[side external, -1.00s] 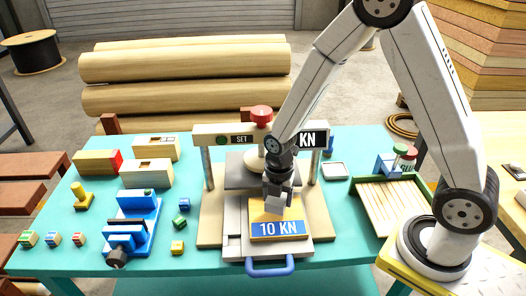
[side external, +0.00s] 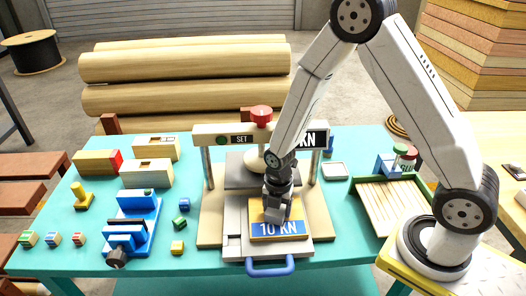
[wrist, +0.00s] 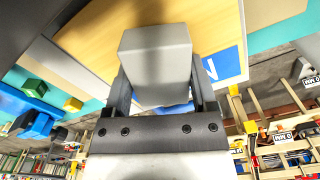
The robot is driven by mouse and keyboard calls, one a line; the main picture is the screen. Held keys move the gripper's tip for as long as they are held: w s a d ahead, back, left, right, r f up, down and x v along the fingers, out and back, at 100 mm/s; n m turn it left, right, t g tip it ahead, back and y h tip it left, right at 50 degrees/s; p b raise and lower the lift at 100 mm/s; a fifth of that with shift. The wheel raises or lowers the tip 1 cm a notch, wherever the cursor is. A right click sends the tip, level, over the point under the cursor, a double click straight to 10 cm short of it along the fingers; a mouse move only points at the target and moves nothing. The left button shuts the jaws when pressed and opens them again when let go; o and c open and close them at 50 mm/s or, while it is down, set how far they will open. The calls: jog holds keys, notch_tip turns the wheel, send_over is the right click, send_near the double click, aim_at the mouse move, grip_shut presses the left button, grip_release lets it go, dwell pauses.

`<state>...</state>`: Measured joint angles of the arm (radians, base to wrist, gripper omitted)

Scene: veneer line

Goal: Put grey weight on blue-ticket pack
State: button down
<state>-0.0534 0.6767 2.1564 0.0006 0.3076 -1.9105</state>
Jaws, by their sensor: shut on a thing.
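The grey weight (side external: 273,212) is a small block held between the fingers of my gripper (side external: 277,207). It shows large and close in the wrist view (wrist: 156,64), with a finger on either side. The blue-ticket pack (side external: 257,215) is a pale wooden slab with a blue "10 KN" ticket (side external: 262,236) along its front edge. It lies on the grey sliding plate of the press. The weight is over the pack's front middle and overlaps the top of the ticket in the side view. I cannot tell whether it touches the pack.
The press crossbeam (side external: 228,134), with a red knob (side external: 261,113), stands just behind. A blue handle (side external: 270,268) sticks out in front. A blue vise (side external: 131,222) and small coloured blocks are at left. A green tray of slats (side external: 391,207) is at right.

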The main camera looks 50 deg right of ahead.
aim_at(283, 208)
jog(key=shift+f, duration=0.1)
grip_release()
dwell(0.3)
notch_tip(283, 208, up, 12)
dwell(1.0)
dwell(0.6)
jog(key=s+d+r+m+t, duration=0.1)
jog(key=s+m, duration=0.2)
jog(key=m, duration=0.8)
jog(key=s+d+r+m+t, duration=0.1)
jog(key=s+m, duration=0.3)
jog(key=m, duration=0.7)
jog(key=shift+t, duration=0.3)
